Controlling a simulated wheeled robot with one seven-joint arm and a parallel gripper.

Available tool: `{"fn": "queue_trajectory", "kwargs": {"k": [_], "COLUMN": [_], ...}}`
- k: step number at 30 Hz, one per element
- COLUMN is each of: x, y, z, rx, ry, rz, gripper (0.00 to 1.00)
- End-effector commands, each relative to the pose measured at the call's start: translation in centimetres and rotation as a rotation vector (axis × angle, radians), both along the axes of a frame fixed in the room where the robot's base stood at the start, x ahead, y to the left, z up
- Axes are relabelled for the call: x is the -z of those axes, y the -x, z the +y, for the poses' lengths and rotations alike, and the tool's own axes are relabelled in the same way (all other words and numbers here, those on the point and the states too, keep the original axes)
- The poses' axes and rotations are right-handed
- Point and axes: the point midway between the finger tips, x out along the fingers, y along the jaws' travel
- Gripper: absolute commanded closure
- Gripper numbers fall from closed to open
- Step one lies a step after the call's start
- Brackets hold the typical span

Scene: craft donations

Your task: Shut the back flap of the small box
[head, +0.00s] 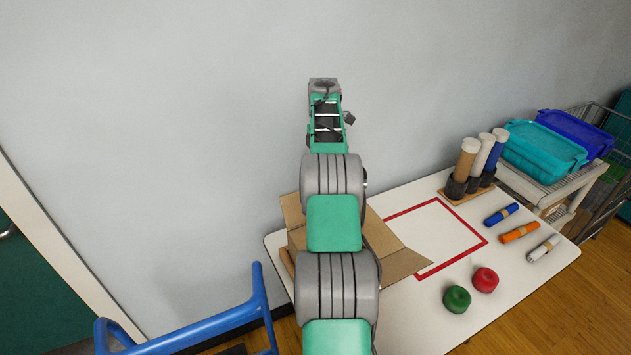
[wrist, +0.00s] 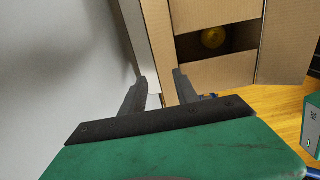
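The small cardboard box (head: 297,238) stands at the left end of the white table, largely hidden behind my arm in the head view. A raised flap (head: 292,211) shows at its back left and another flap (head: 404,265) spreads outward at its right. In the wrist view the box's open top shows a dark inside with a round yellow thing (wrist: 213,38) in it. A brown flap (wrist: 160,45) runs down toward my gripper (wrist: 161,77). The two fingers are apart, one each side of the flap's lower end in the picture; contact cannot be told.
A red taped square (head: 436,203) marks the table. Green (head: 457,299) and red (head: 485,279) round items and several rolls lie to the right. Upright tubes (head: 467,158) stand at the back, beside a cart with teal (head: 541,150) and blue bins. A blue rail (head: 205,326) is at lower left.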

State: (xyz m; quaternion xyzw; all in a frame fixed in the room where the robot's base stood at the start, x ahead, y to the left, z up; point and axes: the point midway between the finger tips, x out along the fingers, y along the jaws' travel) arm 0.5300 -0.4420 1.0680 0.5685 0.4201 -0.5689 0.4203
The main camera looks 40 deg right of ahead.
Motion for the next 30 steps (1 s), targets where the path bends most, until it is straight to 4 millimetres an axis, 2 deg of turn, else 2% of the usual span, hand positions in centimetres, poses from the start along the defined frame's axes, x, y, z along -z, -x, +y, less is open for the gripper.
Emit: {"fn": "queue_trajectory", "kwargs": {"k": [13,22,30], "x": [7.0,7.6,7.6], "y": [0.6,0.4,0.4], "z": [-0.6,-0.5,-0.4], "rx": [0.013,0.010,0.009], "ry": [-0.003,0.000,0.000], "rz": [0.002,0.001,0.001], "gripper": [0.63,0.63,0.85]}}
